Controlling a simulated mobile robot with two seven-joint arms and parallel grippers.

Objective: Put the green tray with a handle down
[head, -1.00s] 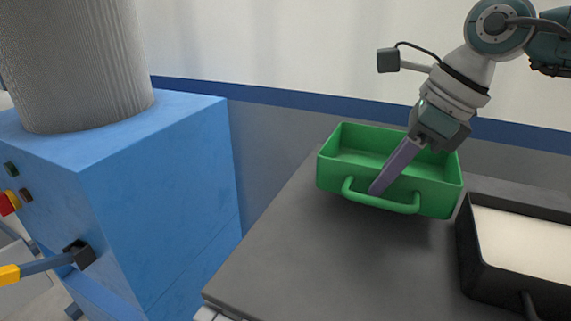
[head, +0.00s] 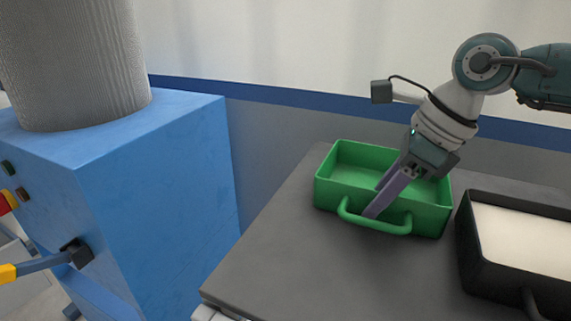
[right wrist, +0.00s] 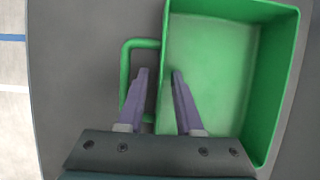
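The green tray with a handle (head: 345,172) sits upright on the dark tabletop (head: 290,258), with its bar handle on the front side. In the right wrist view the tray (right wrist: 215,70) lies mostly right of the fingers. My right gripper (head: 378,201) is at the tray's front wall, one purple finger inside and one outside on the handle side. The right wrist view shows the fingers (right wrist: 160,75) spread, with gaps between them and the wall. My left gripper is not in view.
A black tray with a pale inside (head: 475,275) stands close to the right of the green tray. The tabletop in front and to the left is clear. A blue machine (head: 165,185) with a grey cylinder (head: 75,65) stands at the left. A wall runs behind.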

